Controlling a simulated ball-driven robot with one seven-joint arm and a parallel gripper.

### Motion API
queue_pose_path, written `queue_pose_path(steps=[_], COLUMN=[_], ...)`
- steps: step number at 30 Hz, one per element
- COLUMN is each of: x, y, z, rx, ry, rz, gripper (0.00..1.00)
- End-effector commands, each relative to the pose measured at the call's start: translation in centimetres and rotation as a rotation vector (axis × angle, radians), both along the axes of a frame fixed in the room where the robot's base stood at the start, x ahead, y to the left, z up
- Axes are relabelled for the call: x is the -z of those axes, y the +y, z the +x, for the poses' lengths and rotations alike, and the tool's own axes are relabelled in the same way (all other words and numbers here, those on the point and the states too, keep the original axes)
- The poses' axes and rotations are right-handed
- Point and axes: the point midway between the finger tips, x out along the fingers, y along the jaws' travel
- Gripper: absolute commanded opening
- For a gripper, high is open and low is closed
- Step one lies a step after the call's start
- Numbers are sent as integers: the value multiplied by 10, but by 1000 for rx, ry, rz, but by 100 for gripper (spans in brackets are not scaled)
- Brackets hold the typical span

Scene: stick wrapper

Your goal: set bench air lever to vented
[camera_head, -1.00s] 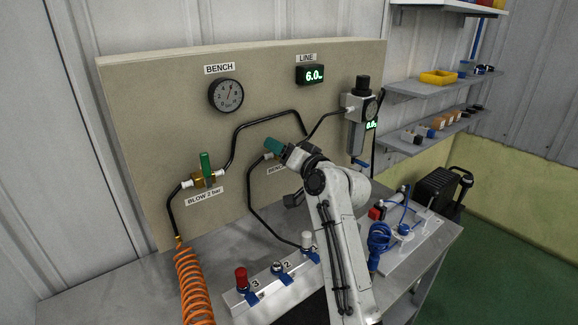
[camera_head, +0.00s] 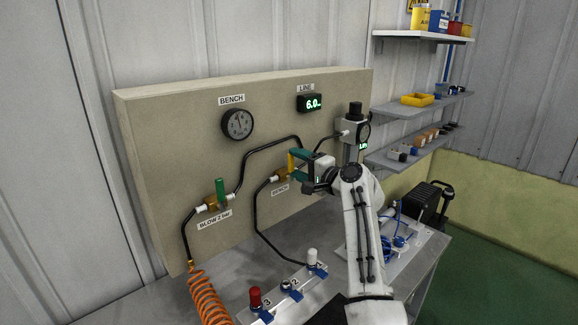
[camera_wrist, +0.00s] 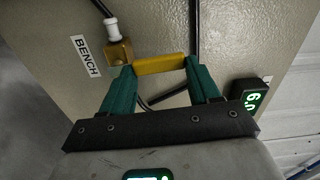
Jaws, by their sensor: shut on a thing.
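The bench air lever is a yellow bar (camera_wrist: 159,64) on a brass valve (camera_wrist: 120,52) beside the BENCH label (camera_wrist: 86,56). In the head view the yellow lever (camera_head: 291,164) stands out from the panel, partly hidden by my gripper. My gripper (camera_head: 298,161) has teal fingers and is at the lever. In the wrist view my gripper (camera_wrist: 162,70) is shut on the yellow lever, with one finger at each end of it. The BENCH gauge (camera_head: 238,124) is on the panel at upper left; its reading is too small to tell.
A green-handled valve (camera_head: 221,190) labelled BLOW 2 bar is to the left. The LINE display (camera_head: 309,103) reads 6.0. The regulator (camera_head: 354,128) is close on the right. An orange coiled hose (camera_head: 207,298) and a red-knobbed manifold (camera_head: 255,297) are below.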

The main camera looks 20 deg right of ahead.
Motion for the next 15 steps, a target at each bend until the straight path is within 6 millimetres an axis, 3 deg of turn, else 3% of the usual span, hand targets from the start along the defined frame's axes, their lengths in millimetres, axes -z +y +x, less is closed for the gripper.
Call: queue_pose_path(steps=[15], x=[2], y=[-8], z=[1], rx=[0], ry=[31], rz=[86], gripper=[6])
